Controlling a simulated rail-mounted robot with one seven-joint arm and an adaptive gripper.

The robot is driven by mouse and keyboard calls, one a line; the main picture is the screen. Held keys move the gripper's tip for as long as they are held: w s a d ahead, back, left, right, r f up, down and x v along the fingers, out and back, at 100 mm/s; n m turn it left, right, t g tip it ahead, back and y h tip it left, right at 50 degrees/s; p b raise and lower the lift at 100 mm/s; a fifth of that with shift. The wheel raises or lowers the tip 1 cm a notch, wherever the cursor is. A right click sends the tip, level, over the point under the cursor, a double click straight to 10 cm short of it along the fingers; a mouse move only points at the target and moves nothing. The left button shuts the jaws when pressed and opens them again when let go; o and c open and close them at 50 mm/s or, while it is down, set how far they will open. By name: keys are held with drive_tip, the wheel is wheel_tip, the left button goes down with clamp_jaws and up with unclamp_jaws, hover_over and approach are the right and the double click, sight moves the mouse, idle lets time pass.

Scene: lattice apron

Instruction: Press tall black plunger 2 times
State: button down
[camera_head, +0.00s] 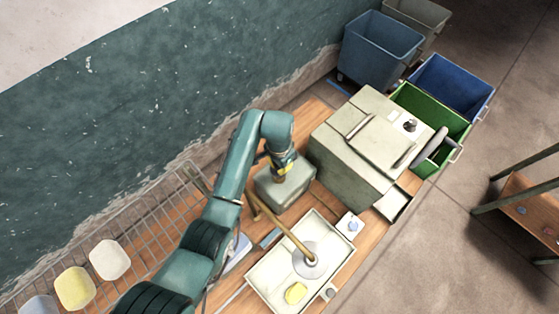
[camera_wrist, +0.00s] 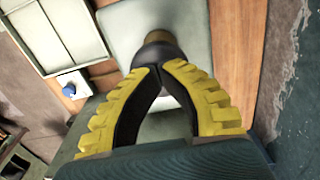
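A dark, brownish plunger (camera_head: 279,179) stands on a grey-green box (camera_head: 298,195) on the wooden bench. My gripper (camera_head: 283,169) is over this box, right at the plunger. In the wrist view the yellow-padded fingers of my gripper (camera_wrist: 158,68) come together at their tips. The plunger's dark rounded part (camera_wrist: 158,50) is just beyond the fingertips, and its far end is blurred. The fingertips seem to be at or touching it; the exact contact is hidden. I cannot tell how far the plunger is pushed in.
A large grey-green cabinet (camera_head: 345,160) stands right of the box. A wire rack (camera_head: 140,234) runs along the wall.

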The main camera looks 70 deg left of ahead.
sight(278, 174)
drive_tip(key=shift+f+b, duration=0.6)
drive_tip(key=shift+f, duration=0.65)
drive_tip(key=shift+s+d+f+b, duration=0.15)
drive_tip(key=shift+d+f+b, duration=0.05)
drive_tip(key=shift+f, duration=0.25)
drive_tip(key=shift+s+d+f+b, duration=0.1)
drive_tip(key=shift+d+f+b, duration=0.05)
drive_tip(key=shift+f, duration=0.25)
drive_tip(key=r+p, duration=0.1)
drive_tip(key=r, duration=0.1)
drive_tip(key=r+p, duration=0.4)
drive_tip(key=shift+w+a+r, duration=0.2)
drive_tip(key=shift+a, duration=0.1)
drive_tip(key=shift+f+b, duration=1.5)
drive_tip(key=shift+f, duration=1.05)
wheel_tip(278, 174, up, 3)
drive_tip(key=p, duration=0.3)
drive_tip(key=shift+r, duration=1.05)
